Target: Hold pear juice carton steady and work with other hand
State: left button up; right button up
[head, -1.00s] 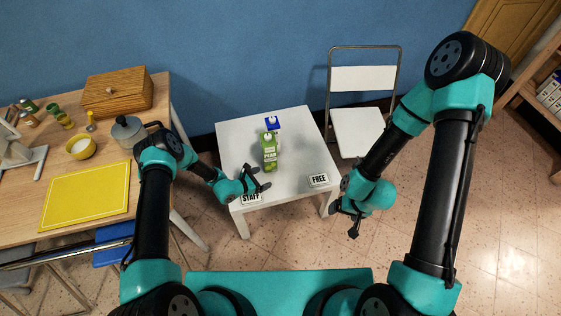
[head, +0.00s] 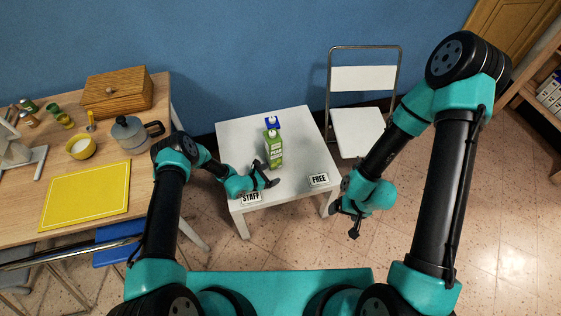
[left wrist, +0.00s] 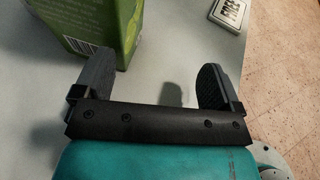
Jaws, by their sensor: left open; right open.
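The green pear juice carton (head: 275,150) stands upright on the small white table (head: 235,130). My left gripper (head: 268,174) is open, low over the table in front of the carton. In the left wrist view the carton (left wrist: 85,20) is at the upper left, next to the left finger. It is not between the fingers (left wrist: 158,75); I cannot tell whether that finger touches it. My right gripper (head: 345,220) is open and empty, off the right front corner of the table.
A STAFF sign (head: 251,198) and a FREE sign (head: 319,180) lie near the front edge. A folding chair (head: 358,132) is right of the table. A wooden desk (head: 150,150) stands at the left.

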aim_at(279, 174)
pick_arm(q)
jog(key=shift+x, duration=2.6)
grip_shut()
jog(key=c, duration=1.6)
grip_release()
jog(key=shift+c, duration=0.2)
jog(key=o, duration=1.5)
